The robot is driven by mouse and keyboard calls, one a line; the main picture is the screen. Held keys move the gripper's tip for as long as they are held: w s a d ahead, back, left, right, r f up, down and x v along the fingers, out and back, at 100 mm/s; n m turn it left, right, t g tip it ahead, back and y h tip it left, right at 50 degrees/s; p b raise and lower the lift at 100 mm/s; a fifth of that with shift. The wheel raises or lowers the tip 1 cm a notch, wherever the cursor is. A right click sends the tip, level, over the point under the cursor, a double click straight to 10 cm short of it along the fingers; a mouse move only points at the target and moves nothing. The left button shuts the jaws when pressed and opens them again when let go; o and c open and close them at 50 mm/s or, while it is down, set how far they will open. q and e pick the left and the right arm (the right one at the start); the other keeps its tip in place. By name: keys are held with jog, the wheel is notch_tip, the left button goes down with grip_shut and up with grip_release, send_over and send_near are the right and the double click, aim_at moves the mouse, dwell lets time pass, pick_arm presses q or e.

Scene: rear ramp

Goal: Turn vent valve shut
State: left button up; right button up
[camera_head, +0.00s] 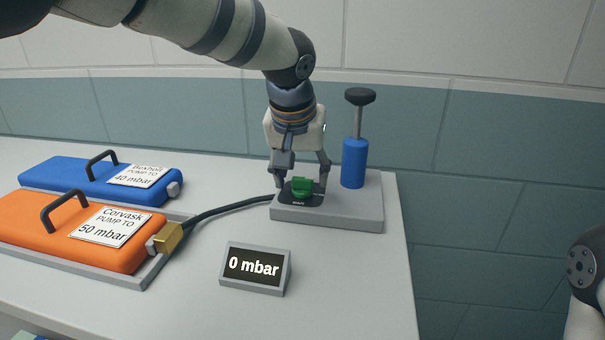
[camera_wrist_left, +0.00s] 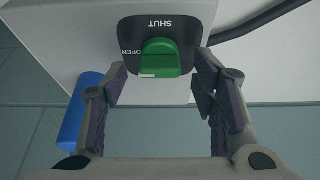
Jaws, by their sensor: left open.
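The vent valve's green knob (camera_head: 302,187) sits on a black plate at the front of a grey base block. In the left wrist view the green knob (camera_wrist_left: 160,57) lies on the black plate (camera_wrist_left: 187,28), marked SHUT at the top and OPEN at the left. A pale mark shows on the knob's lower left edge; I cannot tell which label the knob points to. My left gripper (camera_head: 301,182) points down over the valve, open, with a finger on either side of the knob. In the wrist view its fingers (camera_wrist_left: 160,84) look apart from the knob. My right gripper is out of view.
A blue hand pump (camera_head: 355,163) stands on the grey base block (camera_head: 345,217), close right of my gripper. A black hose (camera_head: 225,208) runs to an orange cushion (camera_head: 70,235); a blue cushion (camera_head: 80,183) lies behind. The display (camera_head: 254,267) reads 0 mbar. The table's right edge is near.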

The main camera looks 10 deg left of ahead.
pick_arm(q)
jog(key=shift+w+f, duration=0.2)
jog(key=shift+f, duration=0.1)
jog(key=c, duration=1.2)
jog(key=shift+o, duration=0.2)
